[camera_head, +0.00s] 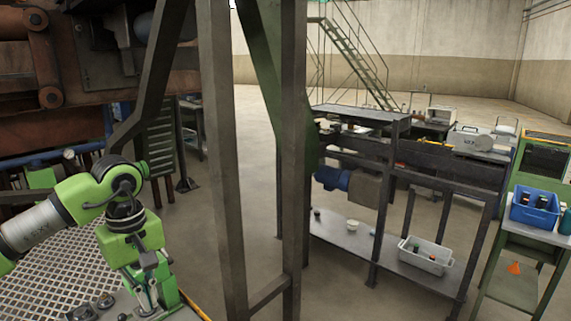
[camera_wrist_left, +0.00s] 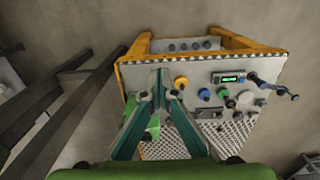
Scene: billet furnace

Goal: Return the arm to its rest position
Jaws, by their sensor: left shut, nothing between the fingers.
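My left arm comes in from the left in the head view, green and grey. Its gripper (camera_head: 148,292) points down at the lower left, above a panel with dark knobs (camera_head: 92,308). In the left wrist view the two teal fingers of the left gripper (camera_wrist_left: 158,82) come together at their tips, shut with nothing between them. Beyond them is the control panel (camera_wrist_left: 200,70) with a yellow frame, colored buttons, a small green display (camera_wrist_left: 229,79) and a lever (camera_wrist_left: 272,86). My right gripper is not in view.
Dark steel posts (camera_head: 217,160) stand close to the right of the arm. Rusty machinery (camera_head: 60,130) is behind. Further right are a shelf (camera_head: 345,235) with a grey bin (camera_head: 426,256) and a blue crate (camera_head: 534,209).

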